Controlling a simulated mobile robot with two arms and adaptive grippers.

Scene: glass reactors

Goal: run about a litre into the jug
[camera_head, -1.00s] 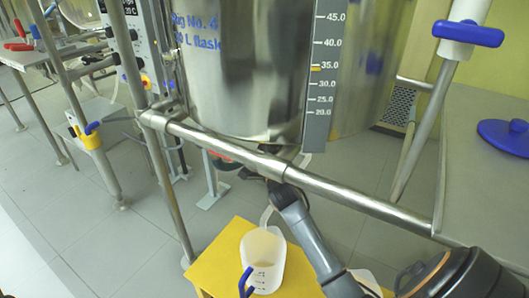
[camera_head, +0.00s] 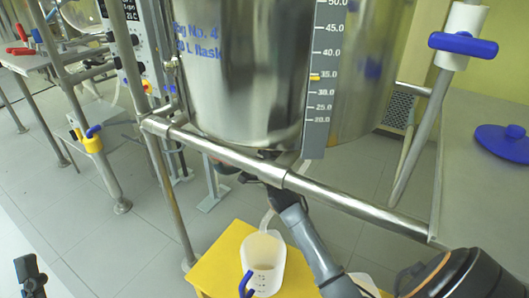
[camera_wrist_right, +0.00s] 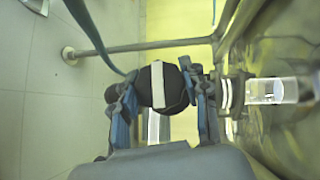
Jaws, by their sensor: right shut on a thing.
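The jug (camera_head: 264,262), pale and translucent with a blue handle and printed marks, stands on a yellow stool (camera_head: 222,265). A pale hose (camera_head: 268,217) comes down to its mouth. I cannot tell how much liquid is in the jug. The steel vessel (camera_head: 240,90) hangs above, with a scale (camera_head: 326,80) on its side. My right gripper (camera_head: 262,176) is under the vessel, partly hidden by the rail. In the right wrist view it is shut on a black valve handle (camera_wrist_right: 174,85) with a white stripe. My left gripper (camera_head: 30,275) shows in part at the lower left edge.
A steel rail (camera_head: 330,194) crosses in front of the vessel, above my right arm. A grey table (camera_head: 480,180) with a blue lid (camera_head: 503,140) stands at the right. Frame posts and a control unit (camera_head: 130,45) are at the left. Floor is clear at the lower left.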

